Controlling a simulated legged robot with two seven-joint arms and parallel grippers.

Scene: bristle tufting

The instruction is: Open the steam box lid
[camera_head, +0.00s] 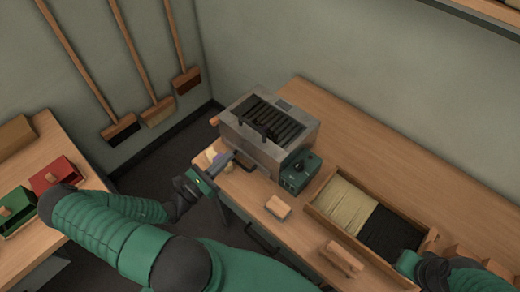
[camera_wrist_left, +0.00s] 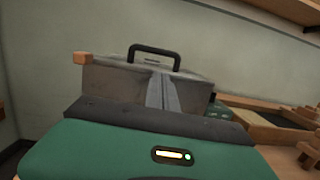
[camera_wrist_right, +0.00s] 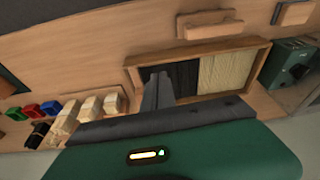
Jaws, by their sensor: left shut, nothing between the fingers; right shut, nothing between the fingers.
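The steam box (camera_head: 262,152) is a grey metal box on the bench, with a green control unit (camera_head: 297,172) at its right. Its top has dark slats, and a black handle (camera_head: 252,128) stands on it; the handle also shows in the left wrist view (camera_wrist_left: 155,52). The lid looks down flat. My left gripper (camera_head: 228,160) is shut and empty at the box's front left side, lower than the top handle and apart from it. In the left wrist view its fingers (camera_wrist_left: 162,92) cover part of the box wall. My right gripper (camera_wrist_right: 158,88) is shut and empty by the bristle tray.
The wooden tray (camera_head: 322,214) holds pale and black bristles. A small wooden block (camera_head: 278,207) and a wooden brush block (camera_head: 341,258) lie on the bench before it. Red (camera_head: 55,175) and green (camera_head: 14,205) bins stand on the left table. Brooms (camera_head: 122,128) lean on the wall.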

